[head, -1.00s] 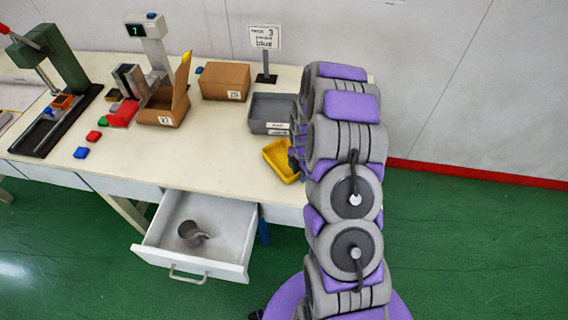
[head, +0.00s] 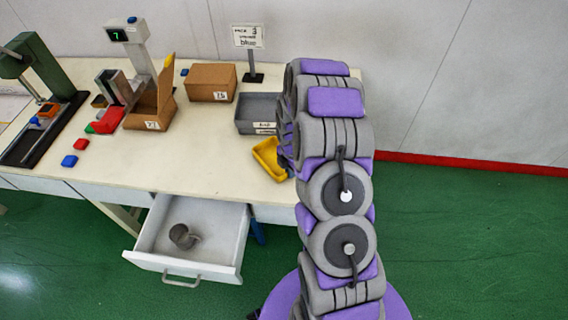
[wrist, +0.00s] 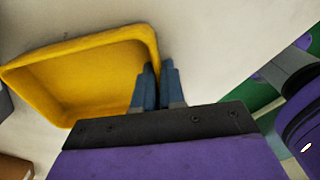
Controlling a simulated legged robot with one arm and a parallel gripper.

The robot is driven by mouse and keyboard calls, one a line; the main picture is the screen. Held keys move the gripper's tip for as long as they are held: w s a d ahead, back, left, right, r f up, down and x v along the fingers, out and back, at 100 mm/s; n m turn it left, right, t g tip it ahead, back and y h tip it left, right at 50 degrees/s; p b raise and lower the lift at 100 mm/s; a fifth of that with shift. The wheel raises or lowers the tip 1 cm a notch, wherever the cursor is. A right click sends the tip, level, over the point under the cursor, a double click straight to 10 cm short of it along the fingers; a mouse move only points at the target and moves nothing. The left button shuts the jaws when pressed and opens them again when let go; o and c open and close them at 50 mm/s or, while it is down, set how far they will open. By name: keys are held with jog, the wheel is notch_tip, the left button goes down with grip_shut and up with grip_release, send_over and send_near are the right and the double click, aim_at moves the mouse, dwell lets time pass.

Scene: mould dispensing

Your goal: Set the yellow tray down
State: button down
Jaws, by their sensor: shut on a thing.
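The yellow tray (head: 268,157) is at the right part of the table, in front of the grey bin, and it looks empty. In the wrist view the yellow tray (wrist: 80,112) fills the left side, open side towards the camera and tilted in the picture. My gripper (wrist: 158,68) is shut on the tray's right wall, one finger inside and one outside. In the head view my arm hides most of the gripper. I cannot tell whether the tray touches the tabletop.
A grey bin (head: 243,112) stands behind the tray, with a sign (head: 248,38) behind it. A closed carton (head: 211,83) and an open carton (head: 140,122) stand further left. A drawer (head: 154,256) holding a grey cup (head: 182,237) hangs open in front. The tabletop left of the tray is clear.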

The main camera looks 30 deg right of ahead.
jog(key=shift+a, duration=0.45)
jog(key=r, duration=0.1)
jog(key=a+r+p, duration=0.1)
jog(key=r, duration=0.1)
jog(key=shift+w+a+r, duration=0.1)
jog(key=shift+a+r, duration=0.1)
jog(key=shift+r, duration=0.05)
jog(key=shift+s+d+r+p, duration=0.1)
jog(key=shift+s+r+p, duration=0.05)
jog(key=shift+s+p, duration=0.2)
jog(key=s+a, duration=0.1)
jog(key=s+a+p, duration=0.1)
jog(key=s, duration=0.1)
jog(key=shift+s+r, duration=0.1)
jog(key=shift+s, duration=0.2)
jog(key=s+a+p, duration=0.2)
jog(key=s+a, duration=0.5)
jog(key=a, duration=0.1)
jog(key=w+a+r+m, duration=0.2)
jog(key=w+r+m, duration=0.5)
jog(key=r+m, duration=0.2)
jog(key=w+a+r+m, duration=0.3)
jog(key=w+r+m, duration=0.4)
jog(key=r+m, duration=0.3)
jog(key=shift+w+a+m, duration=0.15)
jog(key=shift+a+m, duration=0.1)
jog(key=shift+m, duration=0.35)
